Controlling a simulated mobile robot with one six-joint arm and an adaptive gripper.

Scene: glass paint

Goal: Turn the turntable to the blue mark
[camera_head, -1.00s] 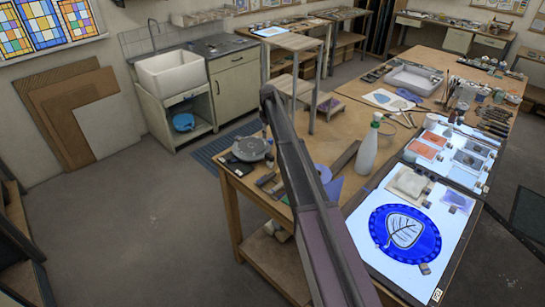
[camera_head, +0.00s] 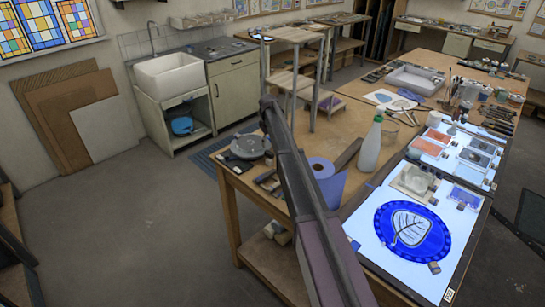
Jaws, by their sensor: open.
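A grey round disc that looks like the turntable (camera_head: 246,147) lies flat near the left corner of the wooden bench. I cannot make out a blue mark on it at this size. My dark arm link rises from the bottom middle, and its upper end stands just right of the disc in the picture. My gripper cannot be made out; it is hidden behind or beyond the link, so I cannot tell whether it touches the disc.
A lit panel (camera_head: 378,262) at right bears a blue-rimmed round piece (camera_head: 440,238) with a leaf design. Floor at left is clear.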

